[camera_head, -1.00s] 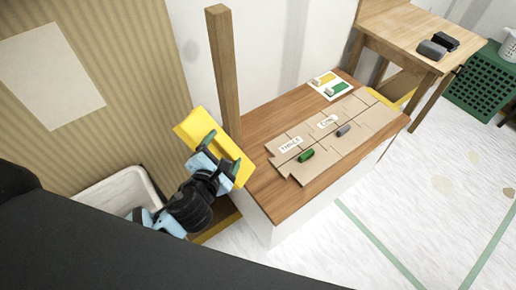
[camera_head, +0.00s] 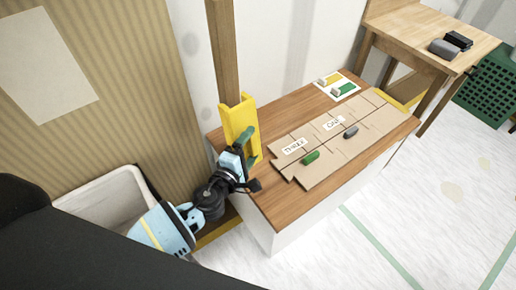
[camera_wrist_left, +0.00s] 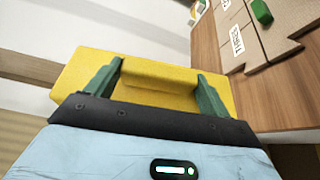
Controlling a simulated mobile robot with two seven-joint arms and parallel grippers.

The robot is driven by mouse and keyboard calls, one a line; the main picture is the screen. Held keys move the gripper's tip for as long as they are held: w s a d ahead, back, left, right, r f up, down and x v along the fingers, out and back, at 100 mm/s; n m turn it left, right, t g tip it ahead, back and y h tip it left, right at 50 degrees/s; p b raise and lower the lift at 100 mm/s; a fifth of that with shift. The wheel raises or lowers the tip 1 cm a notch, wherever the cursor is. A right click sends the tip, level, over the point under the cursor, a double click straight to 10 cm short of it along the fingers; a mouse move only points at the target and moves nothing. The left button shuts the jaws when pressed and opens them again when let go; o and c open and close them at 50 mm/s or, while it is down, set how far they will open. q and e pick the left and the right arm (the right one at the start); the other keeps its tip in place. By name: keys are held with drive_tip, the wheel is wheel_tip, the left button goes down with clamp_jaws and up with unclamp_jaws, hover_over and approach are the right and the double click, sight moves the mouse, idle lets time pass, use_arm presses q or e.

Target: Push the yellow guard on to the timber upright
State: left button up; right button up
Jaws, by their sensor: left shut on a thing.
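The timber upright (camera_head: 222,50) stands at the back left corner of the wooden bench top. The yellow guard (camera_head: 237,116) is held upright at the lower part of the timber and covers it there. I cannot tell whether the guard wraps the timber fully or only meets its face. My left gripper (camera_head: 247,145) is shut on the guard from the front. In the left wrist view the guard (camera_wrist_left: 155,98) lies between the green fingers, and the timber (camera_wrist_left: 28,69) runs in behind it from the left. My right gripper is not in view.
The bench top (camera_head: 283,207) carries cardboard pieces (camera_head: 335,135) with labels, a green object (camera_head: 311,157) and a grey one (camera_head: 351,132). A white bin (camera_head: 110,205) stands at left below the striped wall. A wooden table (camera_head: 430,45) stands at the back right.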

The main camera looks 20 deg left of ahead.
sight(249, 152)
use_arm(q)
drive_tip(key=shift+w+d+f+m+h+b, duration=0.3)
drive_tip(key=shift+w+d+f+m+b, duration=0.1)
drive_tip(key=shift+w+f+m, duration=0.4)
drive_tip(key=shift+w+d+f+m+h+b, duration=0.3)
drive_tip(key=shift+w+f+m+h, duration=0.2)
drive_tip(key=shift+w+f, duration=0.15)
drive_tip(key=shift+s, duration=0.1)
drive_tip(key=shift+r, duration=0.1)
drive_tip(key=shift+w+a, duration=0.35)
drive_tip(key=shift+a, duration=0.2)
drive_tip(key=w+a+b, duration=0.1)
drive_tip(key=w+a, duration=0.2)
drive_tip(key=shift+a+b, duration=0.3)
drive_tip(key=shift+b, duration=0.1)
